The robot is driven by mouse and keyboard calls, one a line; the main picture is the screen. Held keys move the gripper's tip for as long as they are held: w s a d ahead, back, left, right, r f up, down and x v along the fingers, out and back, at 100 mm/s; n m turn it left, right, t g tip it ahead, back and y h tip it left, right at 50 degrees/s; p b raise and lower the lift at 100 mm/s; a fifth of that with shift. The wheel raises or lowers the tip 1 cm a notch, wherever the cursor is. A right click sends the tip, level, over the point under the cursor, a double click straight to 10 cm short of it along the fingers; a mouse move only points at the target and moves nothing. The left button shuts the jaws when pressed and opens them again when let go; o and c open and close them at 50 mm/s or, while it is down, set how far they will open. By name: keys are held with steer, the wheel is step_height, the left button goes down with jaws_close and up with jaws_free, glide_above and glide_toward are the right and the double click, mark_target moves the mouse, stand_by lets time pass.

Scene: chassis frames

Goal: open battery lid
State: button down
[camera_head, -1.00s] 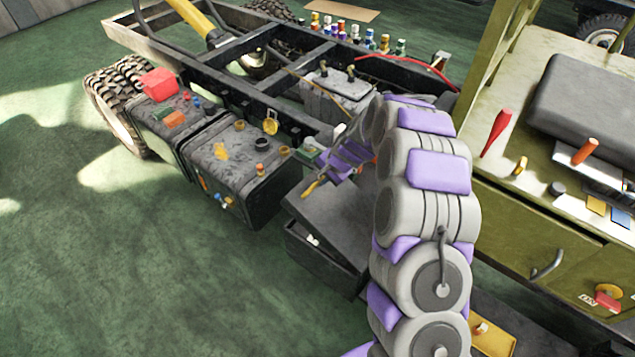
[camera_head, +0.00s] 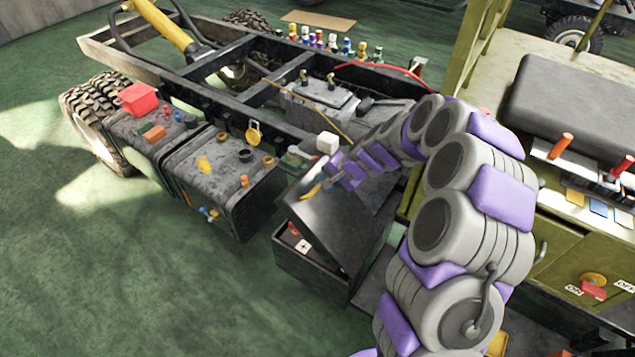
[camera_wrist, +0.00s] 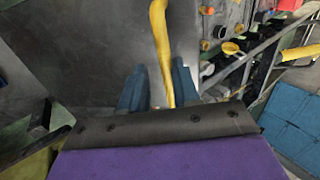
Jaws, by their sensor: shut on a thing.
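The battery box (camera_head: 322,277) is a dark box low on the side of the chassis. Its dark grey lid (camera_head: 345,222) stands tilted up, with a gap along the near left side. A plus-marked label (camera_head: 302,246) and a small red part show inside. My gripper (camera_head: 328,183) is at the lid's upper left edge, shut on the yellow handle (camera_head: 310,191). In the wrist view, the blue fingers of my gripper (camera_wrist: 160,88) close around the yellow handle (camera_wrist: 159,40), with the flat grey lid (camera_wrist: 85,45) behind. The deeper box interior is hidden.
A dark tank (camera_head: 225,175) with caps and small items sits left of the box. The chassis frame (camera_head: 215,62) runs behind. A green cabinet (camera_head: 570,235) with tools on top stands right. Green floor (camera_head: 130,270) is open at the front left.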

steer(key=shift+s+d+f, duration=0.25)
steer(key=shift+s+d, duration=0.05)
steer(key=shift+s, duration=0.4)
steer(key=s+d+r, duration=0.2)
steer(key=s+d, duration=0.3)
steer(key=d, duration=0.2)
steer(key=s+d+r+y, duration=0.1)
steer(key=s+d+r, duration=0.1)
steer(key=s+d, duration=0.4)
steer(key=shift+s+d+r+t, duration=0.3)
steer(key=shift+d+r+t, duration=0.1)
steer(key=shift+d, duration=0.2)
steer(key=c, duration=1.2)
jaws_free()
steer(key=shift+w+d+f, duration=0.1)
steer(key=shift+w, duration=0.3)
steer(key=shift+o, duration=0.4)
steer(key=shift+r, duration=0.2)
steer(key=shift+w+d+r, duration=0.15)
steer(key=shift+r, duration=0.05)
